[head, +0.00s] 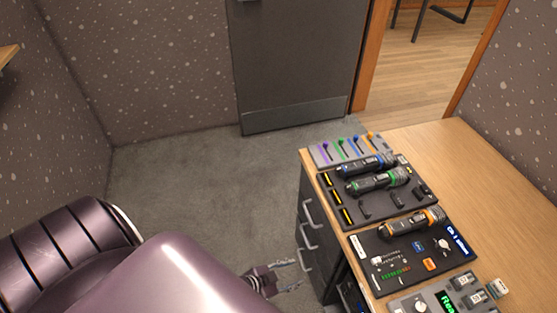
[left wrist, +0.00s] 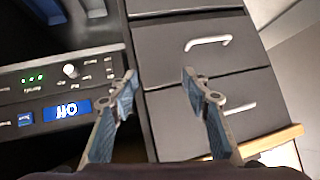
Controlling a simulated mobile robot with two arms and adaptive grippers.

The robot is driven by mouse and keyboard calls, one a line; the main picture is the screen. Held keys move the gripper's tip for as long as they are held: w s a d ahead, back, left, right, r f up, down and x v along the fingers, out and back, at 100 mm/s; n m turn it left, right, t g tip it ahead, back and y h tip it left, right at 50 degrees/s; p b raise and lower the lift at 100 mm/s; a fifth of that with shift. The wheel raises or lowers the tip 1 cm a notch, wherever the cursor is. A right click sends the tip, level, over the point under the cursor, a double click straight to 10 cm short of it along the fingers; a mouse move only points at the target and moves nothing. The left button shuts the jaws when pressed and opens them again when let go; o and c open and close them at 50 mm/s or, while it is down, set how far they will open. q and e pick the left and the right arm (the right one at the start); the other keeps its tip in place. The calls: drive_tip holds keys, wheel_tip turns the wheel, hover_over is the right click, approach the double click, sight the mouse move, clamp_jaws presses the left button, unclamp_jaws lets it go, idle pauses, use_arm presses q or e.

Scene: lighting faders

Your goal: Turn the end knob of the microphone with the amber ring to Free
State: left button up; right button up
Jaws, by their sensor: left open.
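The microphone with the amber ring (head: 412,223) is dark and lies on its side on the desk, along the far edge of a dark panel. Its ring is near its right end. Its end knob and any Free marking are too small to make out. My left gripper (head: 292,276) is open and empty, out in front of the desk's drawers, left of and lower than the desk top. In the left wrist view its open fingers (left wrist: 160,80) stand before dark drawer fronts. No microphone shows in that view. My right gripper is not in view.
A dark tray (head: 362,213) holds a blue-ringed and a green-ringed microphone. Coloured faders (head: 340,149) stand behind it. Drawer handles (head: 308,234) stick out near my left gripper. A rack unit with a blue display (left wrist: 67,110) sits beside the drawers. The desk's right side (head: 490,190) is clear.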

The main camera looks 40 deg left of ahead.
use_arm(q)
drive_tip(key=s+a+f+n+g+y, duration=0.1)
drive_tip(key=s+f, duration=0.4)
drive_tip(key=shift+a+g, duration=0.4)
